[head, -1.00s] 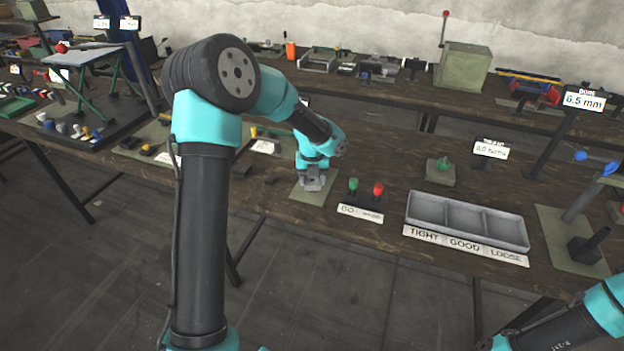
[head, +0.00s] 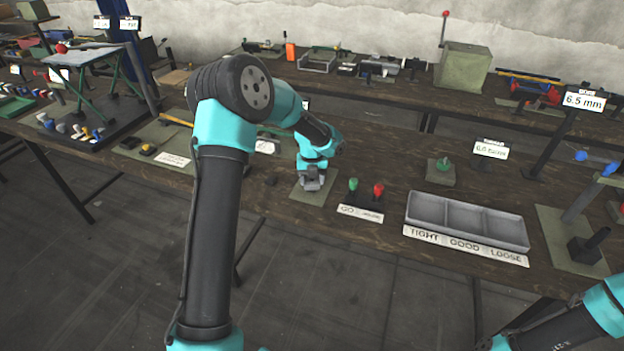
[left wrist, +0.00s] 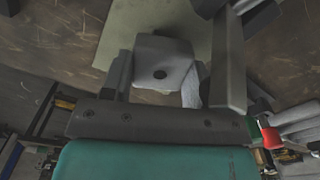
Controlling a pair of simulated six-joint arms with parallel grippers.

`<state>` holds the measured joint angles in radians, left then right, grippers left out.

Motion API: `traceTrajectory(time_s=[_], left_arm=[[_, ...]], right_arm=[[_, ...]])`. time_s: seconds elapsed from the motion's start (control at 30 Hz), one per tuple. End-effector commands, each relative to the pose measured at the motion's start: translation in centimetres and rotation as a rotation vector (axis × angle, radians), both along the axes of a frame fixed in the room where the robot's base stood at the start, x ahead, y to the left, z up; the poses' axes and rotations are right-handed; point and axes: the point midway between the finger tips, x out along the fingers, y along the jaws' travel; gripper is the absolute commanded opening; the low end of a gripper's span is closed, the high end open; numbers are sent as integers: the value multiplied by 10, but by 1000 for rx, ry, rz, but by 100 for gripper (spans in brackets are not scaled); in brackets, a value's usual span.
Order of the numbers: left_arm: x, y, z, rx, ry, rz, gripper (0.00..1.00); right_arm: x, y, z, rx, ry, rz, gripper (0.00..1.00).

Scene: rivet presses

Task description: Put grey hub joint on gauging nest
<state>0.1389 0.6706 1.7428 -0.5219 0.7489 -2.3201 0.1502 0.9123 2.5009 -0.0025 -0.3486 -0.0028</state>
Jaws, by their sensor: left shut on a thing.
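My left gripper (head: 312,180) is low over a grey-green mat (head: 300,196) on the near bench. In the left wrist view the gripper (left wrist: 172,85) is shut on a grey block with a round hole in its face, which looks like the grey hub joint (left wrist: 160,55). Part of a grey piece also shows under the gripper in the head view. I cannot make out the gauging nest clearly; the gripper and the held part cover the middle of the mat. My right gripper is out of view; only its arm shows at the lower right.
Green (head: 353,185) and red (head: 378,190) handled gauges stand just right of the mat. A grey three-compartment tray (head: 466,222), labelled TIGHT, GOOD, LOOSE, is farther right. A small green-topped block (head: 440,172) stands behind it.

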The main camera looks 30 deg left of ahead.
Motion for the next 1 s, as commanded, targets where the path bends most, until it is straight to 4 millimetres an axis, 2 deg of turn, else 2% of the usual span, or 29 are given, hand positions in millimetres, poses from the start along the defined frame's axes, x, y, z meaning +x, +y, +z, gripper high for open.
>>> traceTrajectory(time_s=[0.4,0.43,0.67,1.0], left_arm=[[0,0,-4,1,-1,-1,31],[0,0,-4,1,-1,-1,56],[0,0,-4,1,-1,-1,78],[0,0,-1,1,-2,0,80]], right_arm=[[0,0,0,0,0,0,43],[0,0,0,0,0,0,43],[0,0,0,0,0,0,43],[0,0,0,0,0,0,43]])
